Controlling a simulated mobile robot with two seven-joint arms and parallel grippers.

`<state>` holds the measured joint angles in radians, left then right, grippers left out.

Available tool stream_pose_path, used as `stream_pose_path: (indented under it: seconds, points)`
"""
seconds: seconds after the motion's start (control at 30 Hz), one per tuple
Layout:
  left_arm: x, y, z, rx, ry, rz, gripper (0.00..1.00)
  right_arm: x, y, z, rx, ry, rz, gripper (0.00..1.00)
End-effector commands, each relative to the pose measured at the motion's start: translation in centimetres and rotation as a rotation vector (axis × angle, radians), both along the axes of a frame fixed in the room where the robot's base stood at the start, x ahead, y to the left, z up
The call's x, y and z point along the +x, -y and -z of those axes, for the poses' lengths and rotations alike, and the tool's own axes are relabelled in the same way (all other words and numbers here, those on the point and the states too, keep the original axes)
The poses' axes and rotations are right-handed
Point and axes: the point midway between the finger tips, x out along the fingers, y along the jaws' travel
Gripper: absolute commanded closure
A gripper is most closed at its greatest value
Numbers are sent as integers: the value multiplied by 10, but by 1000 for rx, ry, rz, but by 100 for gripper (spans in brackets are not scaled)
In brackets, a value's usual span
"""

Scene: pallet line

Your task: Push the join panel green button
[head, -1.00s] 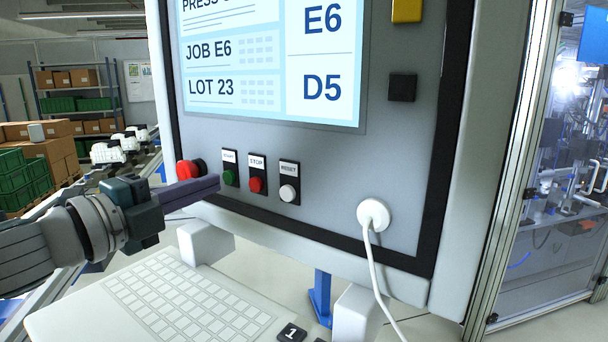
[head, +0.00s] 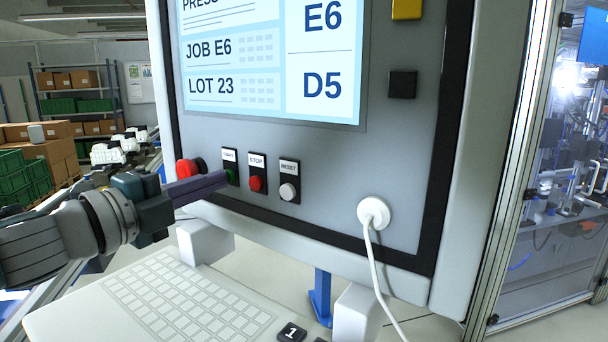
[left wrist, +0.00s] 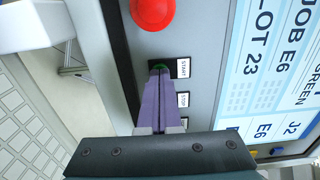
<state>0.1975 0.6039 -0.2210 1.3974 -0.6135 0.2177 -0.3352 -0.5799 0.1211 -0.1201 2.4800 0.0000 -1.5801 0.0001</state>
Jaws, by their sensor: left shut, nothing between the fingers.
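The green START button (head: 232,175) is on the lower left of the grey panel (head: 330,190), under a START label. My left gripper (head: 226,178) is shut and empty, its purple fingertips at the green button and hiding part of it in the head view. In the left wrist view the shut fingers (left wrist: 159,76) reach up to the green button (left wrist: 160,68), with only a bit of green showing past the tips. I cannot tell for certain whether they touch it. My right gripper is not in view.
A red mushroom button (head: 187,169) sits just left of the green one. The red STOP button (head: 256,183) and white RESET button (head: 288,191) sit to its right. A white cable plug (head: 373,214) is further right. A keyboard (head: 170,300) lies below.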

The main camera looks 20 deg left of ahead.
Motion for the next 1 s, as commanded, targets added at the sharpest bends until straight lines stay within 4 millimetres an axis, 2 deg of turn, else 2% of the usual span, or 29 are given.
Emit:
stream_pose_path:
  seconds: [0.57,1.0]
  points:
    - [7,2,0,0,0,1,100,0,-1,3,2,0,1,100]
    - [-18,-5,0,1,-2,1,100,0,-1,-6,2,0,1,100]
